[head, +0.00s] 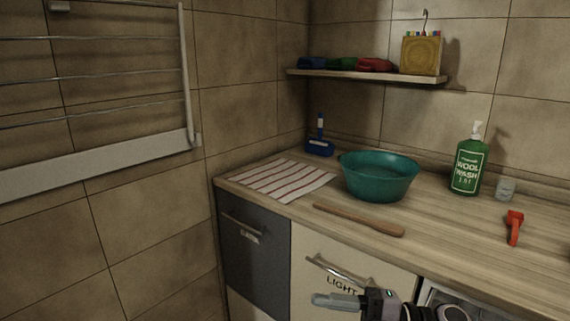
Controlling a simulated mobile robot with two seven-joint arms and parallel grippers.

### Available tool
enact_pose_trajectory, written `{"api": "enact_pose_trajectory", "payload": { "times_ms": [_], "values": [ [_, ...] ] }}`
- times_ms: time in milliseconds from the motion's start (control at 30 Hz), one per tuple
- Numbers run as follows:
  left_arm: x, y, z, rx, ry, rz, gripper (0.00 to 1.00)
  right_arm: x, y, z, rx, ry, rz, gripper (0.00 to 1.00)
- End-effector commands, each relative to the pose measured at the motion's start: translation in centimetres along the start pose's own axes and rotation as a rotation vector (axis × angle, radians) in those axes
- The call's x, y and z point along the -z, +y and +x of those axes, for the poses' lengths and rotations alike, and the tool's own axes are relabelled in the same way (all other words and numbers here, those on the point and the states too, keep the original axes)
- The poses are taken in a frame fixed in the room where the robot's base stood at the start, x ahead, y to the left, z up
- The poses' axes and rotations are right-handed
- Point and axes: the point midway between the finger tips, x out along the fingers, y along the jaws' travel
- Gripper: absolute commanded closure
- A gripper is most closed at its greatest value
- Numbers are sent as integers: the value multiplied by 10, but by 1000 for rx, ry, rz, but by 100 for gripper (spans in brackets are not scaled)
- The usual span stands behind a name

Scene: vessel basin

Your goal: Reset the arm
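My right gripper (335,300) shows at the bottom edge, in front of the cream "LIGHT" cabinet door (345,265) and just below its handle (338,270). Its grey finger part points left, and its dark wrist is cut off by the frame's lower edge. I see nothing held in it, but I cannot tell whether its fingers are apart. My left gripper is not in view.
A shelf (370,76) and drying rack (95,170) are on the walls.

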Motion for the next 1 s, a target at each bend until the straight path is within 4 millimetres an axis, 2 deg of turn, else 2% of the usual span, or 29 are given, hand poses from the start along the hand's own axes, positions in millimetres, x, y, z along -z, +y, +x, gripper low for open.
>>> {"api": "enact_pose_trajectory", "payload": {
  "times_ms": [167, 267, 433, 567, 667, 800, 900, 1000],
  "values": [
    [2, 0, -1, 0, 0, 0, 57, -4, -10, -3, -313, -139, 191, 59],
    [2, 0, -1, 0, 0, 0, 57, -13, -22, -16, -452, -251, 308, 59],
    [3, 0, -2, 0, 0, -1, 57, -28, -59, -48, -630, -474, 524, 59],
    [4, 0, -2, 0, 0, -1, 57, -34, -108, -81, -723, -680, 719, 59],
    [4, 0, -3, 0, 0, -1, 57, -29, -154, -107, -762, -845, 881, 59],
    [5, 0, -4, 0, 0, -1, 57, -9, -218, -140, -768, -1053, 1093, 59],
    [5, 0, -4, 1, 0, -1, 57, 9, -253, -155, -753, -1160, 1210, 59],
    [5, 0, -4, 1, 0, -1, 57, 22, -275, -164, -737, -1224, 1287, 59]
  ]
}}
